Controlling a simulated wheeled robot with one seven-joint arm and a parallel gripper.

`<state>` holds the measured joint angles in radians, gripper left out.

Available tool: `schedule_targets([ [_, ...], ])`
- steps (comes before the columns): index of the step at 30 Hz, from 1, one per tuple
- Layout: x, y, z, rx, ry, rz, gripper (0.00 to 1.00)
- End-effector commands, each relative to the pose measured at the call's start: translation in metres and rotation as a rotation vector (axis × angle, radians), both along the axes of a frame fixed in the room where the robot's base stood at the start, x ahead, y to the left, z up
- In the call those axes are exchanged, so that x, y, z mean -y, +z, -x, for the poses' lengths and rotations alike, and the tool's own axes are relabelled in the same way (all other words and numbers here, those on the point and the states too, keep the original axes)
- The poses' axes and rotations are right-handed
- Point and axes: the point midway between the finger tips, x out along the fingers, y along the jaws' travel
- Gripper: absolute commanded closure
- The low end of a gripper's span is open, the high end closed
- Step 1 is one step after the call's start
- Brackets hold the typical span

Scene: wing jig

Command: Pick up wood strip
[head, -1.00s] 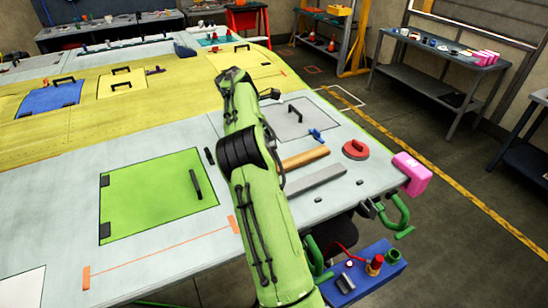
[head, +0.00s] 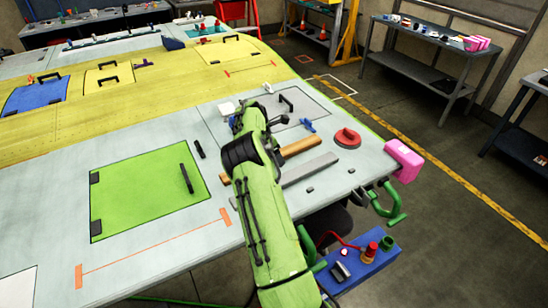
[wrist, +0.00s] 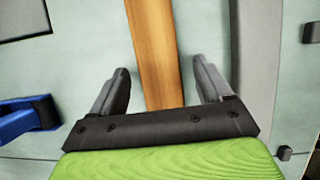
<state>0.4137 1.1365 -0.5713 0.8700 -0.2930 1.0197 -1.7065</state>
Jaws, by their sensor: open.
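The wood strip (head: 300,147) is a brown bar lying on the pale wing panel in the head view, with its middle hidden behind my arm. It also shows in the wrist view (wrist: 153,45), running from the top edge down between the jaws. My gripper (wrist: 158,75) is open, with one finger on each side of the strip and a gap on both sides. The gripper looks to be above the strip; its exact height cannot be told. The fingers are hard to make out in the head view.
A grey metal bar (head: 311,169) lies beside the strip, and also shows in the wrist view (wrist: 259,50). A blue clamp (head: 308,126), a red disc (head: 347,138) and a pink block (head: 403,160) are nearby. A green hatch (head: 145,190) with a black handle lies left.

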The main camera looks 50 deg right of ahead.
Motion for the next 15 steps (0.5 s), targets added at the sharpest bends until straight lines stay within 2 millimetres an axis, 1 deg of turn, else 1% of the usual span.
schedule_targets([
  [1, -0.0001, -0.0002, -0.0001, 0.000, 0.000, 0.000, 0.21],
  [2, -0.0001, -0.0002, -0.0001, 0.000, 0.000, 0.000, 0.24],
  [12, -0.0003, 0.0002, -0.0003, 0.000, 0.000, 0.000, 0.76],
  [15, -0.0002, 0.0006, -0.0004, 0.001, -0.001, 0.001, 0.89],
])
